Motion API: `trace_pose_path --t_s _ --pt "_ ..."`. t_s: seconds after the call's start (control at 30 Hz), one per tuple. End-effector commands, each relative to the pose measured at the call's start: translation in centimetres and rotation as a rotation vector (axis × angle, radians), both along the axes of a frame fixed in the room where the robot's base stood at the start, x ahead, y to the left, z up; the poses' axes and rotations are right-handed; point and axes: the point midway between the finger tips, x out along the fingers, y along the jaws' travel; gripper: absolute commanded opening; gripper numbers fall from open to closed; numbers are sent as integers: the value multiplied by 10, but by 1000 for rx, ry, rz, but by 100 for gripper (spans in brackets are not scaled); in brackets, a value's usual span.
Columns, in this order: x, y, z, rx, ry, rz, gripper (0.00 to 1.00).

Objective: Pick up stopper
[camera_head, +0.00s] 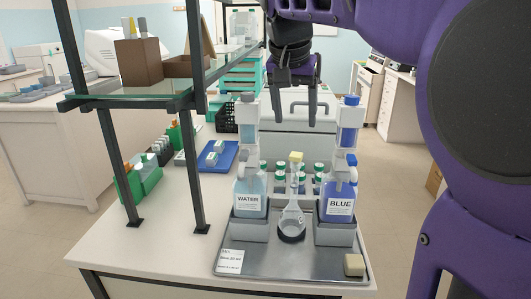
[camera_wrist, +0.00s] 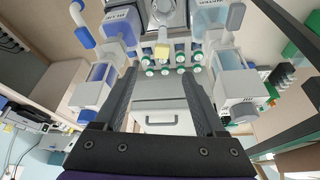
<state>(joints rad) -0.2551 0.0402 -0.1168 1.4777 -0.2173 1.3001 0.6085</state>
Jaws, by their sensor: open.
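A pale yellow stopper (camera_head: 296,157) sits at the top of the clear glass flask (camera_head: 291,222), which stands upright in a dark round holder on the metal tray (camera_head: 285,262). My gripper (camera_head: 294,122) is open and empty, pointing down above the stopper and apart from it. In the wrist view the stopper (camera_wrist: 162,50) shows beyond and between the open fingertips (camera_wrist: 160,76). The flask's neck is partly hard to make out against the bottles behind.
A WATER bottle (camera_head: 249,196) and a BLUE bottle (camera_head: 339,198) with tall dispensers flank the flask closely. Several green-capped bottles (camera_head: 318,178) stand behind. A black-framed shelf (camera_head: 135,100) rises at the left.

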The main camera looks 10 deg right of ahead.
Motion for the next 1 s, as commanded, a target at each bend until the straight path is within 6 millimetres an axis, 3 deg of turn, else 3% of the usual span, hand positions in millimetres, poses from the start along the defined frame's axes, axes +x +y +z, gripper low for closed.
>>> trace_pose_path --t_s 0.03,0.2,0.53,0.8,1.0 --pt "4 -2 -14 0 2 0 72" --pt "16 -7 -44 1 2 0 72" --pt "27 -11 -70 1 1 1 72" --pt "42 -16 -104 0 0 1 72" --pt "44 -17 -108 1 -3 2 72"
